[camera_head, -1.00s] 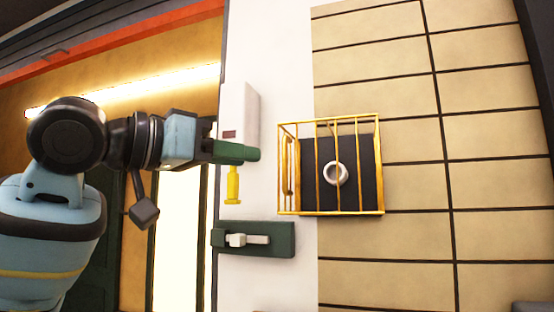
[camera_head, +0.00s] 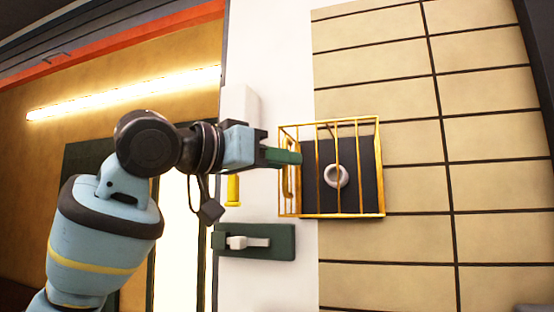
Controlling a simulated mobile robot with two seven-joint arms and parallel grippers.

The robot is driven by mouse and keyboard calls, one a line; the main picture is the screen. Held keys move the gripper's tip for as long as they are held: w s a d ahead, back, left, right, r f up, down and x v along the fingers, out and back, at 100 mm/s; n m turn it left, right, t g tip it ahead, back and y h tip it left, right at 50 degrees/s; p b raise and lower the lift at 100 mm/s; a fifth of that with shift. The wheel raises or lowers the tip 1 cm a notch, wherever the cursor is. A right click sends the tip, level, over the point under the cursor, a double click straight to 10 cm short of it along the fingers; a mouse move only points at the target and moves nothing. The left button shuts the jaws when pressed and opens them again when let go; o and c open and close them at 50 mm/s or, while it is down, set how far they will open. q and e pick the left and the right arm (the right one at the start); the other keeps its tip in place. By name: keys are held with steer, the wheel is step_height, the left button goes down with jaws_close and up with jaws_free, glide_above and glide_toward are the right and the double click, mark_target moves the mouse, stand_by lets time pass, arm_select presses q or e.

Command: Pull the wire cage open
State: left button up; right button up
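The yellow wire cage (camera_head: 361,170) is mounted on the wall right of centre. It is closed over a dark panel (camera_head: 366,195) with a round white knob (camera_head: 336,175). A curved yellow handle (camera_head: 288,186) shows at the cage's left side. My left gripper (camera_head: 298,158) reaches in from the left, its green fingers pointing right. The fingertips overlap the cage's left edge in the picture, just above the visible part of the handle. I cannot tell whether they touch it. The fingers line up side-on, so their opening is hidden. My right gripper is out of view.
A dark green plate with a white lever (camera_head: 248,242) sits on the white wall strip below my gripper. A yellow handle (camera_head: 233,190) hangs from a pale box (camera_head: 243,105) behind my wrist. Beige tiled wall (camera_head: 480,175) lies to the right.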

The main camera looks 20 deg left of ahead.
arm_select(q)
jaws_close()
steer(key=shift+d, duration=0.1)
stand_by(0.4)
